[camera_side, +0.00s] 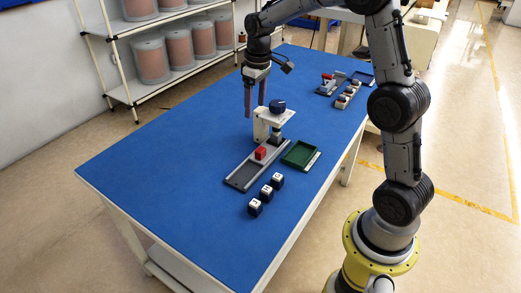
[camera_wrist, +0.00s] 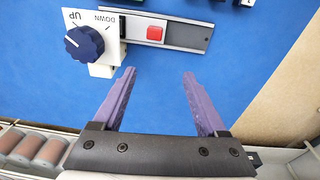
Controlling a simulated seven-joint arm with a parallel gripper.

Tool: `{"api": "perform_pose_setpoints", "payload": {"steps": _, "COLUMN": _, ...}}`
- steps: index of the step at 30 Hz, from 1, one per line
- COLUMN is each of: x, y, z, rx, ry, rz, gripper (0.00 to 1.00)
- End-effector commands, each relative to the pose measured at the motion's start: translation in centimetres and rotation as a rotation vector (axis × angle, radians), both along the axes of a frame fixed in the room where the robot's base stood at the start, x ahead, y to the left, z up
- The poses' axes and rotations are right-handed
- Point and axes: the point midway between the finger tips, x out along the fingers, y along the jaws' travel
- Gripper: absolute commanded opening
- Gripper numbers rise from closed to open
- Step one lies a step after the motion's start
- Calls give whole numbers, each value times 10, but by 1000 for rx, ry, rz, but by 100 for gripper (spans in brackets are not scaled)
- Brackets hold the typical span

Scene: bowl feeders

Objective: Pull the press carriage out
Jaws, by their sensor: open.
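The press (camera_side: 262,124) is white, with a blue knob (camera_side: 277,105) on top. In the wrist view the knob (camera_wrist: 85,43) sits on a white plate marked UP and DOWN; I cannot tell its exact setting. A grey rail (camera_side: 243,178) runs out from under the press. The carriage, a light grey slide with a red block (camera_side: 261,153), sits on the rail near the press, its inner end hidden under the press. The red block (camera_wrist: 155,34) also shows in the wrist view. My gripper (camera_side: 254,112) is open and empty, above the table beside the press; its purple fingers (camera_wrist: 159,74) are apart from the carriage.
A green tray (camera_side: 300,154) lies right of the rail. Several dark cubes with white tops (camera_side: 266,190) stand in front of it. Other fixtures (camera_side: 347,95) and a blue tray (camera_side: 364,78) lie at the far right. The table's left part (camera_side: 150,165) is clear.

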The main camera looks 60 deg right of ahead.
Motion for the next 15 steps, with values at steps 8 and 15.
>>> {"api": "perform_pose_setpoints", "payload": {"steps": 8, "x": -3, "y": -21, "z": -50, "rx": 31, "ry": 95, "rz": -47, "gripper": 75}}
{"api": "perform_pose_setpoints", "payload": {"steps": 15, "x": -5, "y": -21, "z": -77, "rx": 33, "ry": 99, "rz": -50, "gripper": 75}}
